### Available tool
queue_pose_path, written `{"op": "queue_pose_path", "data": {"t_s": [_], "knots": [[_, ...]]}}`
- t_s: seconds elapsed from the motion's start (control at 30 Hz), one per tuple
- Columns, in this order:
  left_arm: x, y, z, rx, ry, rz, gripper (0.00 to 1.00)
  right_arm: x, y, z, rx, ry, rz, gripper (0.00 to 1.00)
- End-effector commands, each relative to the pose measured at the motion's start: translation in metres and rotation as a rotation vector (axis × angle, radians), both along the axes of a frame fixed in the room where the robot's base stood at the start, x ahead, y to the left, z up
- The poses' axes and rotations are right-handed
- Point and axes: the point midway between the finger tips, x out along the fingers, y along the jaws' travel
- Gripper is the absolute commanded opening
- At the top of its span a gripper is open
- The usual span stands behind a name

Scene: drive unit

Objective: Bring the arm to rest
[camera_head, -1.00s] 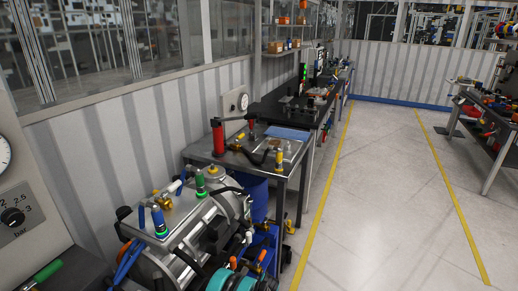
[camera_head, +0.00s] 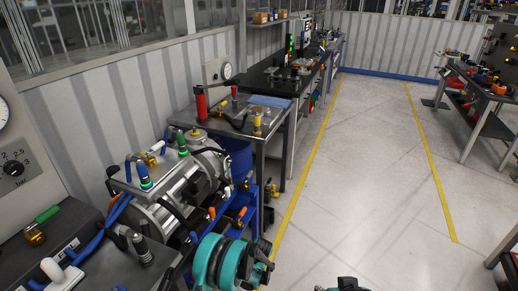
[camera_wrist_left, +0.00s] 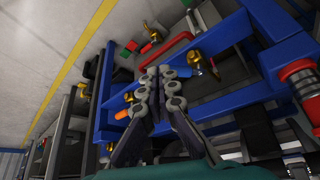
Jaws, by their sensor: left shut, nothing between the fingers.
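My left gripper (camera_wrist_left: 160,74) shows in the left wrist view. Its two dark, linked fingers meet at the tips, and nothing is between them. It points toward a blue frame (camera_wrist_left: 215,98) with brass fittings, and I cannot tell the distance between them. In the head view, a teal and black link of my left arm (camera_head: 222,262) shows at the bottom centre, beside the drive unit. The left fingers cannot be made out there.
The silver drive unit (camera_head: 172,192) with green and blue capped fittings stands at left. A metal bench (camera_head: 220,128) with a red hand pump (camera_head: 200,103) is behind it. The floor (camera_head: 360,170) to the right is clear.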

Motion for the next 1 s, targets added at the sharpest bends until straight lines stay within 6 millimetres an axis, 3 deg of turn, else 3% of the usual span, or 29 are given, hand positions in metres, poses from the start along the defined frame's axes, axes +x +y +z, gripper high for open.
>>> {"op": "queue_pose_path", "data": {"t_s": [0.37, 0.57, 0.8, 1.0], "knots": [[-0.001, 0.014, 0.085, -0.011, 0.009, -0.080, 0.00, 0.000, 0.000, 0.000, 0.000, 0.000, 0.000, 0.40], [-0.018, 0.033, 0.164, -0.021, 0.011, -0.160, 0.00, 0.000, 0.000, 0.000, 0.000, 0.000, 0.000, 0.40], [-0.071, 0.064, 0.263, -0.027, -0.001, -0.284, 0.00, 0.000, 0.000, 0.000, 0.000, 0.000, 0.000, 0.40], [-0.133, 0.087, 0.321, -0.023, -0.024, -0.382, 0.00, 0.000, 0.000, 0.000, 0.000, 0.000, 0.000, 0.40]]}}
